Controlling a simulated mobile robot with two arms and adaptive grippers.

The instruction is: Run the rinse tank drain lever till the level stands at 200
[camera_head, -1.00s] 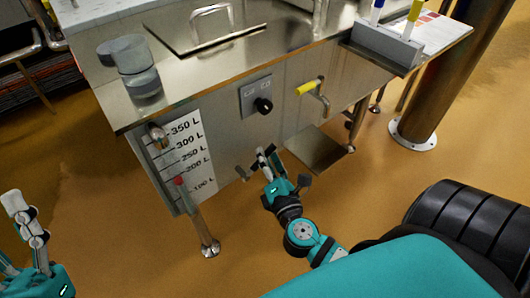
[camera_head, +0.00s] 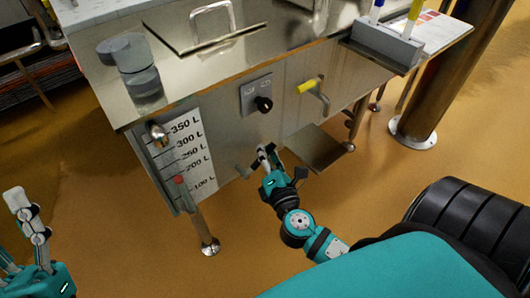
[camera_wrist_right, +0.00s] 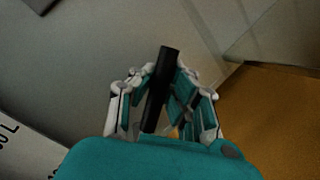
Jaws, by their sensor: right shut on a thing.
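The steel rinse tank (camera_head: 225,140) has a white level scale (camera_head: 203,176) marked from 100 L to 350 L on its front. A red marker (camera_head: 179,180) stands low on the gauge, near or a little below the 200 L mark; the exact reading is too small to tell. My right gripper (camera_head: 267,153) is low at the tank front, right of the scale. In the right wrist view its fingers are shut on a black drain lever (camera_wrist_right: 160,82), whose end sticks out past them. My left gripper (camera_head: 17,202) is at the far left, away from the tank; its finger opening is unclear.
A black knob (camera_head: 263,104) and a yellow-handled tap (camera_head: 309,86) are on the tank front above my right gripper. A steel shelf (camera_head: 314,147) is to the right, and a tank leg (camera_head: 204,232) stands left. The floor in front is clear.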

